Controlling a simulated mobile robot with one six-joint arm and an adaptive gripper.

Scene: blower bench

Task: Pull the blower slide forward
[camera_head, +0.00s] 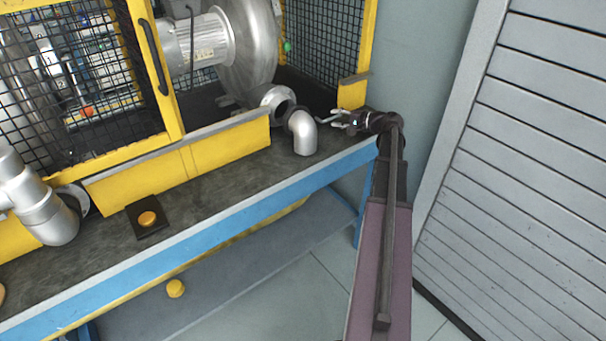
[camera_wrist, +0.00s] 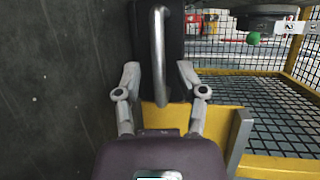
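The silver blower (camera_head: 248,45) sits inside the yellow mesh cage, its round outlet (camera_head: 279,102) facing the front opening. In the wrist view, a silver bar handle (camera_wrist: 160,45) stands on a black block (camera_wrist: 178,45); I take it for the slide's handle. My gripper (camera_head: 331,117) is at the bench's right end, between the silver elbow pipe and the cage's yellow corner. In the wrist view, my gripper (camera_wrist: 159,72) is open, one finger on each side of the handle, with visible gaps. The handle is not clear in the head view.
The silver elbow pipe (camera_head: 304,134) stands on the bench, close left of my gripper. The yellow cage corner (camera_head: 352,92) is close behind it. A yellow button (camera_head: 147,218) and a larger pipe (camera_head: 45,215) are further left.

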